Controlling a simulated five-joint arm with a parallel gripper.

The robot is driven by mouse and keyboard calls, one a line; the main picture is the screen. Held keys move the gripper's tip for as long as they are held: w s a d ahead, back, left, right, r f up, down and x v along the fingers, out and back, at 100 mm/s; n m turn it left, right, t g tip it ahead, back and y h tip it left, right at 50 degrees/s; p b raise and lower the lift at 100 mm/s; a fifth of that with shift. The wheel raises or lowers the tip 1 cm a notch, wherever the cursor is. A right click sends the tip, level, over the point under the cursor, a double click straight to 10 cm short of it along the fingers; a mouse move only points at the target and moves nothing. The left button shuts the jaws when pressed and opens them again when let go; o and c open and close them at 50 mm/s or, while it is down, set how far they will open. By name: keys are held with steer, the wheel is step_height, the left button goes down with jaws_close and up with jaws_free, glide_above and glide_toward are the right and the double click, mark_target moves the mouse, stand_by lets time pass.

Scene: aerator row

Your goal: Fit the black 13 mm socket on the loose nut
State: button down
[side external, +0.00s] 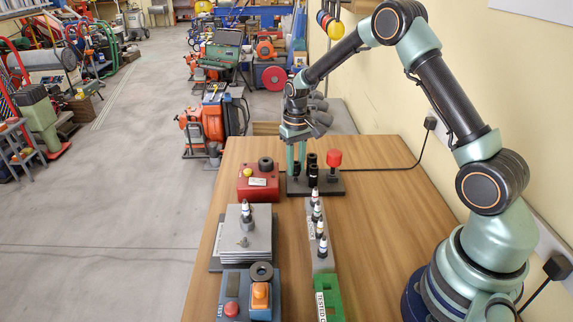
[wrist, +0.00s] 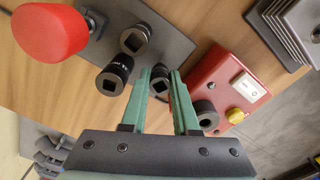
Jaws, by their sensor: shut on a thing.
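My gripper (wrist: 161,78) is shut on a black socket (wrist: 160,87), whose square drive hole faces the wrist camera. In the side view my gripper (side external: 296,168) points down at the black plate's left part and largely hides that socket. Two other black sockets, one (wrist: 135,40) and another (wrist: 114,76) with white lettering too small to read, stand on the black plate (wrist: 172,45). I cannot tell which socket is the 13 mm one. A grey rail (side external: 318,258) carries several pale-tipped fittings (side external: 316,212). I cannot tell which nut is loose.
A red knob (side external: 334,158) rises at the plate's right. A red box (side external: 258,189) with a yellow button and black ring stands left of the rail. Stacked grey plates (side external: 243,238), a blue-grey button box (side external: 249,302) and a green block (side external: 328,298) are nearer the camera.

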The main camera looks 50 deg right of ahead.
step_height(320, 180, up, 15)
steer(key=s+a+n, duration=0.3)
steer(key=a+n, duration=0.2)
steer(key=a, duration=1.4)
steer(key=shift+n, duration=0.3)
steer(key=shift+w+a+f, duration=0.1)
steer(key=shift+w+f, duration=0.05)
steer(key=shift+f, duration=6.25)
steer(key=shift+f, duration=0.3)
steer(key=c, duration=0.6)
jaws_free()
